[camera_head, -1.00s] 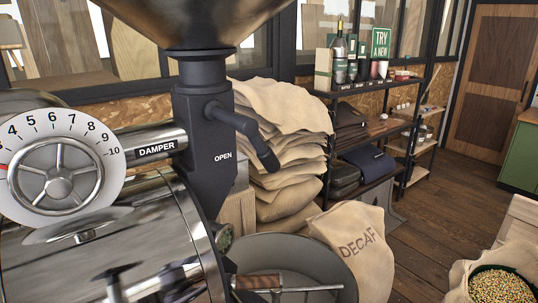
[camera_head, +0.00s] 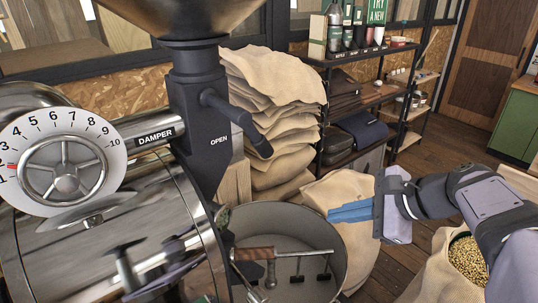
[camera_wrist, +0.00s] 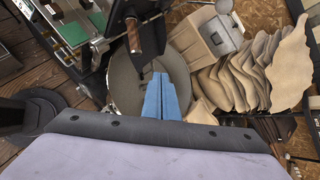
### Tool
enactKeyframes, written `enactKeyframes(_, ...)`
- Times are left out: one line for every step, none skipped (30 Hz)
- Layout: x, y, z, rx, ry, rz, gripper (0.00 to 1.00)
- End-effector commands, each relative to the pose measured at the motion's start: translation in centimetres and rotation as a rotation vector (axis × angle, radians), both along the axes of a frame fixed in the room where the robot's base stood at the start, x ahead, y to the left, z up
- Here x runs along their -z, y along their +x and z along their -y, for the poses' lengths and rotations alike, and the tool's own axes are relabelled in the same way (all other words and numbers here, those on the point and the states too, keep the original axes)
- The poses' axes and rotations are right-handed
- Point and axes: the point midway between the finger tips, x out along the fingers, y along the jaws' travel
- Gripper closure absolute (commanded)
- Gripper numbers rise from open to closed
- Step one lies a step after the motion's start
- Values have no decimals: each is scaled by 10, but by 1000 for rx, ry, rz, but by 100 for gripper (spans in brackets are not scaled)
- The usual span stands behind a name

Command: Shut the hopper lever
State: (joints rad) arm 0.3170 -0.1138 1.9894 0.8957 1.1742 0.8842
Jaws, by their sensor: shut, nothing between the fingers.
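The hopper lever (camera_head: 236,121) is a dark grey handle on the block under the metal hopper (camera_head: 186,18). It slants down to the right, beside the word OPEN (camera_head: 219,140) on the block. My gripper (camera_head: 332,215) has blue fingers, shut and empty, pointing left. It is to the right of and lower than the lever, apart from it, in front of the sacks. In the wrist view my gripper's blue fingers (camera_wrist: 161,76) lie together over the grey round bin. I cannot clearly make out the lever in the wrist view.
The damper dial (camera_head: 62,165) and roaster drum stand at the left. A round grey bin (camera_head: 340,236) with a wooden-handled tool (camera_head: 252,254) is below. Stacked sacks (camera_head: 283,125) stand behind the lever. A bean sack (camera_head: 425,270) is at lower right. Shelves (camera_head: 372,97) stand behind.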

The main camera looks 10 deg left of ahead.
Motion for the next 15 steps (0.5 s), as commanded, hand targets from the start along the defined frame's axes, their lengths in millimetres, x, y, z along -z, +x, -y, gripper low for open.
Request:
enactKeyframes(-19,2,-11,56,104,-51,100)
enactKeyframes(-30,3,-17,89,167,-89,100)
enactKeyframes(-43,2,-25,127,249,-143,100)
enactKeyframes(-53,1,-30,154,308,-188,100)
enactKeyframes(-62,0,-35,179,366,-235,100)
enactKeyframes(-74,-2,-42,210,439,-300,100)
enactKeyframes(-82,-4,-46,232,492,-351,100)
enactKeyframes(-89,-6,-50,252,542,-406,100)
enactKeyframes(-98,-9,-55,277,604,-481,100)
enactKeyframes(-103,-12,-59,297,646,-541,100)
enactKeyframes(-109,-15,-62,316,686,-601,100)
enactKeyframes(-114,-19,-65,341,730,-682,100)
enactKeyframes(-117,-22,-68,359,759,-742,100)
enactKeyframes(-119,-25,-69,378,782,-799,100)
enactKeyframes(-122,-28,-72,403,809,-873,100)
